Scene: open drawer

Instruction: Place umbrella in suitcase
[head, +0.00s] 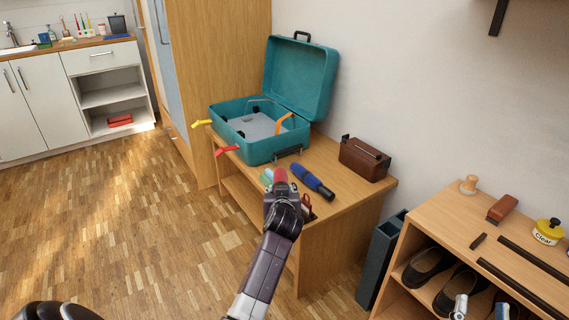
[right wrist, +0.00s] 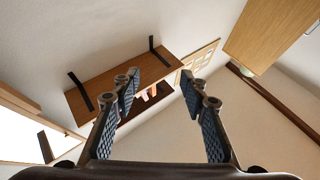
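The teal suitcase (head: 262,148) stands open on a wooden table, its lid (head: 300,78) raised against the wall side. Its grey inside looks mostly empty. A folded blue umbrella (head: 313,182) with a dark handle lies on the table in front of the suitcase, just right of my right gripper. My right gripper (head: 281,182) is in front of the table in the head view, apart from the umbrella as far as I can see. In the right wrist view the right gripper (right wrist: 160,95) has its fingers spread with nothing between them.
A brown box-like bag (head: 365,159) stands on the table right of the umbrella. Yellow and red clips (head: 227,150) and an orange strap (head: 284,123) are at the suitcase. A shoe rack (head: 440,213) stands at right. The floor at left is clear.

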